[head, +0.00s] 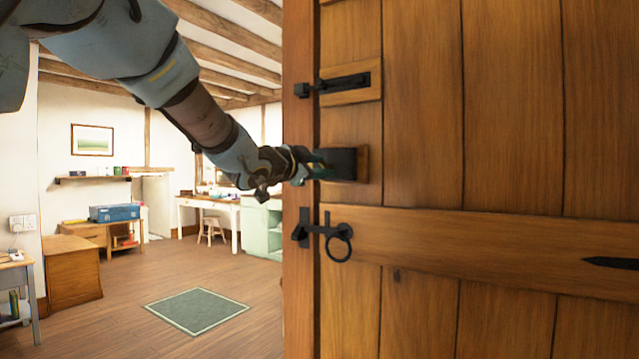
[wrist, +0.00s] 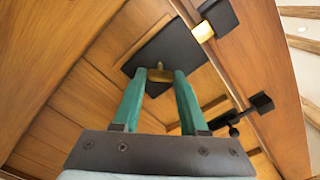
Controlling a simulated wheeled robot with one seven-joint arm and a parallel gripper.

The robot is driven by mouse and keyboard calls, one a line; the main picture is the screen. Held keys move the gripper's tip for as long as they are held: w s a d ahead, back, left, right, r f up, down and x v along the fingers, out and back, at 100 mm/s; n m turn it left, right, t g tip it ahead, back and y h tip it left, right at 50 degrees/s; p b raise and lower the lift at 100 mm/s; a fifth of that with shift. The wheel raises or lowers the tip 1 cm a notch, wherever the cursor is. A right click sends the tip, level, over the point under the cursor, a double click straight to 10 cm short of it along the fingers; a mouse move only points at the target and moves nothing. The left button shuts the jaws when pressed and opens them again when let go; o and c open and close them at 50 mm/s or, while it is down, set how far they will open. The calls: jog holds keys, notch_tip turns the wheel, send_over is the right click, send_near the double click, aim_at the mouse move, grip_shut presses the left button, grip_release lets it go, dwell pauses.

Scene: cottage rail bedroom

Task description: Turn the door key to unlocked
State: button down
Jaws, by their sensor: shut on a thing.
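The wooden plank door (head: 510,150) fills the right of the head view. A black lock case (head: 342,163) is mounted at its left edge; it also shows in the wrist view (wrist: 185,42). My gripper (head: 308,166) is at the lock case. In the wrist view its two green fingers (wrist: 160,78) are closed on the small brass key (wrist: 160,74) in front of the lock. The key is mostly hidden between the fingertips, and the head view does not show it. A brass piece (wrist: 203,31) shows at the lock's edge beside a black keeper (wrist: 220,16).
A black sliding bolt (head: 345,83) is above the lock, and a latch with a ring handle (head: 338,243) is below it. Left of the door are open floor, a green rug (head: 197,309), a wooden chest (head: 72,270) and a white desk (head: 215,203).

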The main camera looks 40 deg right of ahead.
jog(key=m+b, duration=1.6)
jog(key=m, duration=1)
jog(key=shift+f+m+b, duration=0.15)
jog(key=shift+m+b, duration=0.15)
jog(key=shift+b, duration=0.1)
jog(key=shift+c, duration=2.2)
grip_release()
